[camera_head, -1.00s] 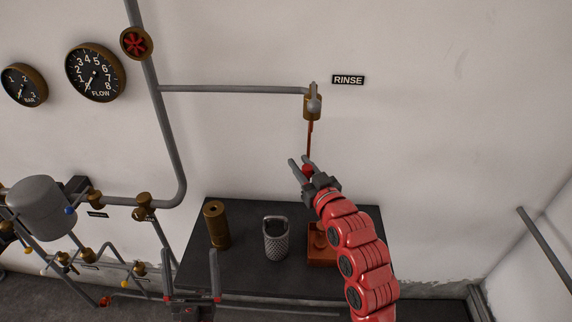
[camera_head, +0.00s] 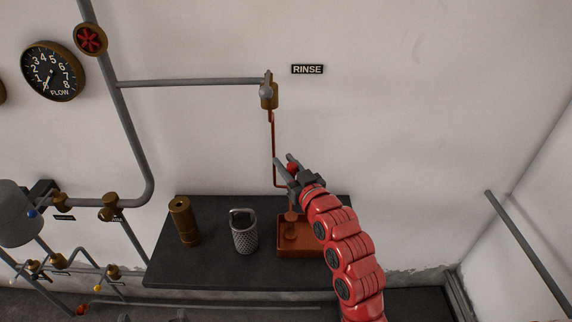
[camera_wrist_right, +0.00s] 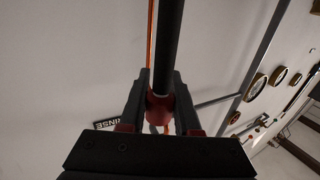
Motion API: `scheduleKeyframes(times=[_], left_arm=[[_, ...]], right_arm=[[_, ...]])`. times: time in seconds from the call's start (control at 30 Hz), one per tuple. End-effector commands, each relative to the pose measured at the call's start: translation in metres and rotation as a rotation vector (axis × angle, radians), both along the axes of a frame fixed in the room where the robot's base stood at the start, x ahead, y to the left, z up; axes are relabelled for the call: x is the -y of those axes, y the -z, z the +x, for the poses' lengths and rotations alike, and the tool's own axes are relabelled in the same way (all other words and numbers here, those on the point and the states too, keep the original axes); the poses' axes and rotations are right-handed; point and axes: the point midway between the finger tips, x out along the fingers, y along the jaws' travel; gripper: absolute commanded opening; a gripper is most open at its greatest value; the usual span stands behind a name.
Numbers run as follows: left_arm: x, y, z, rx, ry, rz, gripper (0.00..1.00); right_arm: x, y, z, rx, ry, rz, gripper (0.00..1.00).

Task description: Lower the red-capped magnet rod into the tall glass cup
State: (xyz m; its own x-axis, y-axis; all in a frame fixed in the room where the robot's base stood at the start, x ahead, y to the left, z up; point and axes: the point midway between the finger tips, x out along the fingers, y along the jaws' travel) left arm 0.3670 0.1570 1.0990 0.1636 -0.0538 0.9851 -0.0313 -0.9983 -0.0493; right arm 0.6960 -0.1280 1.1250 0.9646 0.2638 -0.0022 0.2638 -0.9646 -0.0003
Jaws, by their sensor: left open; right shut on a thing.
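My right gripper (camera_head: 284,161) is shut on the red-capped magnet rod, high over the back of the dark table. The red cap (camera_head: 292,168) shows between its fingers in the head view. In the right wrist view the dark rod (camera_wrist_right: 168,45) runs up the picture from the red cap (camera_wrist_right: 159,108), which sits between the jaws. The head view does not clearly show how far the rod hangs down. My left gripper (camera_head: 152,319) is open, with only its tips at the bottom edge. I cannot make out a clear glass cup in either view.
The dark table (camera_head: 215,272) carries a brass cylinder (camera_head: 184,222), a grey knurled holder with a handle (camera_head: 244,235) and an orange-brown tray (camera_head: 300,250) with a copper-coloured piece in it. A thin copper pipe (camera_head: 273,140) runs down the wall behind my right gripper.

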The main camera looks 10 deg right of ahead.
Motion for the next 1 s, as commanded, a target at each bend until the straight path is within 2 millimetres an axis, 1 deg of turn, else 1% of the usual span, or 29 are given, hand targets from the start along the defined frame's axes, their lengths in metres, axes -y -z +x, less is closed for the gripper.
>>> scheduleKeyframes(times=[0.03, 0.17, 0.4, 0.6, 0.73, 1.0], left_arm=[[0.0, 0.005, 0.0, 0.0, 0.0, 0.0, 1.0], [0.0, 0.013, 0.0, -0.001, 0.0, 0.0, 1.0], [0.0, 0.033, 0.0, -0.001, 0.0, 0.0, 1.0], [0.0, 0.046, 0.0, -0.001, 0.0, 0.0, 1.0], [0.0, 0.048, 0.0, -0.001, 0.0, 0.0, 1.0], [0.0, 0.047, 0.0, -0.001, 0.0, 0.0, 1.0]], right_arm=[[0.0, 0.002, 0.0, 0.002, 0.0, 0.001, 0.0], [0.0, 0.012, 0.0, 0.0, 0.0, 0.0, 0.0], [0.0, 0.038, 0.0, 0.001, 0.0, 0.001, 0.0], [0.0, 0.055, 0.0, 0.001, 0.0, 0.001, 0.0], [0.0, 0.059, 0.0, 0.001, 0.0, 0.0, 0.0], [0.0, 0.058, 0.0, 0.002, 0.0, 0.001, 0.0]])
